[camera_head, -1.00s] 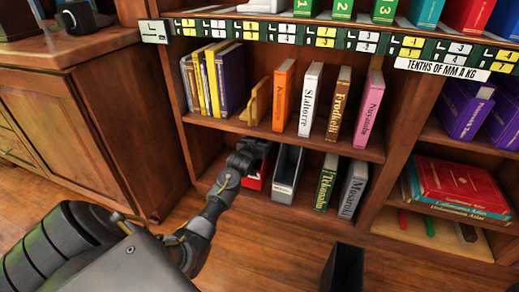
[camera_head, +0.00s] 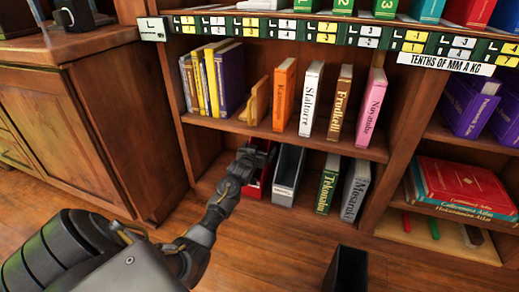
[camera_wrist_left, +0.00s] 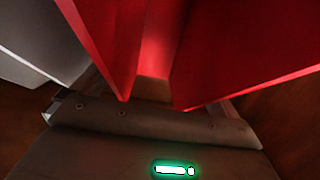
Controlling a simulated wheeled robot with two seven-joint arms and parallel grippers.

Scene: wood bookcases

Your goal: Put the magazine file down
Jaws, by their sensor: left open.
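The red magazine file (camera_head: 257,187) stands on the bottom shelf of the bookcase, left of a grey magazine file (camera_head: 287,176). My left gripper (camera_head: 263,151) is at the top of the red file and hides much of it in the head view. In the left wrist view, two red walls of the file (camera_wrist_left: 235,55) rise close in front of the gripper, with a gap between them. The jaws are open; I cannot tell whether they touch the file. The grey file shows at the left of the wrist view (camera_wrist_left: 25,45). My right gripper is not in view.
Upright books (camera_head: 327,183) stand right of the grey file on the bottom shelf. The middle shelf (camera_head: 225,125) above carries several books and overhangs my gripper. A wooden cabinet (camera_head: 90,130) is at the left. A black upright object (camera_head: 346,270) shows at the bottom edge.

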